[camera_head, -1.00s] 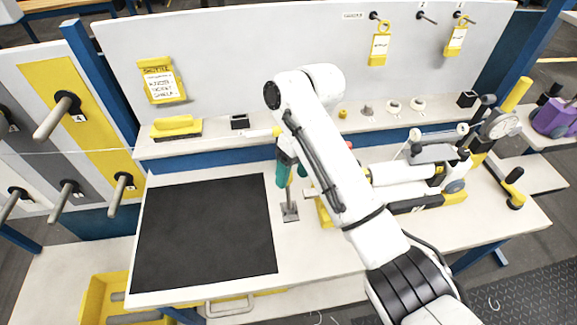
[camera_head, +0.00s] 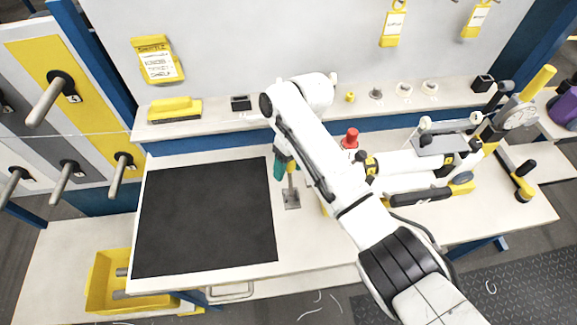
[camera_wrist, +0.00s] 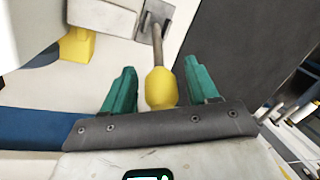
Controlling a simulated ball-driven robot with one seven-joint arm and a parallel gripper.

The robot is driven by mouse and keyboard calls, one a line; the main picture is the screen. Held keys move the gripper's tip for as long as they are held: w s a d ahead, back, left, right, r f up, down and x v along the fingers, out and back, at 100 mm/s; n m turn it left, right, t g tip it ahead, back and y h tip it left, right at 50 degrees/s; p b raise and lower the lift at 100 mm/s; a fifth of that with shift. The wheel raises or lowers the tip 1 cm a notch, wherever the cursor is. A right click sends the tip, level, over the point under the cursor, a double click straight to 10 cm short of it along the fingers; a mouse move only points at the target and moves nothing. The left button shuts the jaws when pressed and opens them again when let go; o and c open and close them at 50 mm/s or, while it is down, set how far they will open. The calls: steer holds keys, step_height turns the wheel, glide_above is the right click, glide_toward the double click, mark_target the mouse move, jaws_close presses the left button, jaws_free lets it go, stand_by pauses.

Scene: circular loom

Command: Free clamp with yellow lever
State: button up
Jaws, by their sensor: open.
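The clamp's yellow lever grip (camera_wrist: 161,88) shows in the wrist view on a metal rod that runs up to a grey base plate (camera_wrist: 152,24). My gripper (camera_wrist: 160,70) is open, with one green finger on each side of the yellow grip. Gaps show on both sides, so the fingers do not appear to touch it. In the head view my gripper (camera_head: 279,168) is beside the rod, and the clamp's base plate (camera_head: 291,199) is on the bench just right of the black mat. My arm hides the rest of the clamp there.
The black mat (camera_head: 205,220) lies flat and empty to the left. A white device with rollers (camera_head: 435,160) and a red knob (camera_head: 350,138) stand right of my arm. A shelf (camera_head: 290,122) with small parts runs behind.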

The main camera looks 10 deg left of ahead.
steer(key=shift+s+a+f, duration=0.15)
steer(key=shift+f, duration=0.55)
steer(key=shift+c, duration=0.2)
jaws_close()
